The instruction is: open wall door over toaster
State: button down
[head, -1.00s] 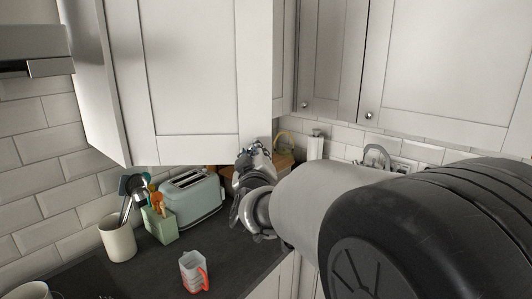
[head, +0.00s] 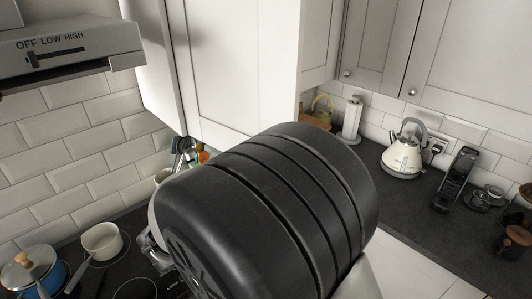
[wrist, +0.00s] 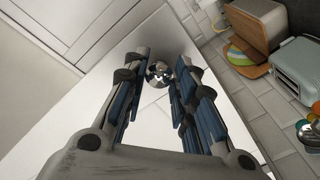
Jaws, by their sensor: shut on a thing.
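The white wall door (head: 245,65) with a recessed panel hangs at the upper middle of the head view. Its lower part is hidden by my arm. In the wrist view, its round metal knob (wrist: 158,76) sits between the fingertips of my gripper (wrist: 160,62), which is shut on it. The white door surface (wrist: 195,135) lies behind the fingers. I cannot tell whether the door stands ajar. In the head view my gripper is hidden behind my arm. The pale blue-green toaster (wrist: 300,70) shows at the right of the wrist view; my arm hides it in the head view.
A range hood (head: 70,50) juts out at the left above the hob, with a white saucepan (head: 102,241) and a blue pot (head: 35,272). A kettle (head: 404,150) and paper towel roll (head: 352,120) stand at the right.

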jog(key=shift+a+r, duration=0.15)
jog(key=shift+r, duration=0.05)
jog(key=c, duration=1.3)
grip_release()
jog(key=shift+f, duration=0.1)
jog(key=v, duration=1.2)
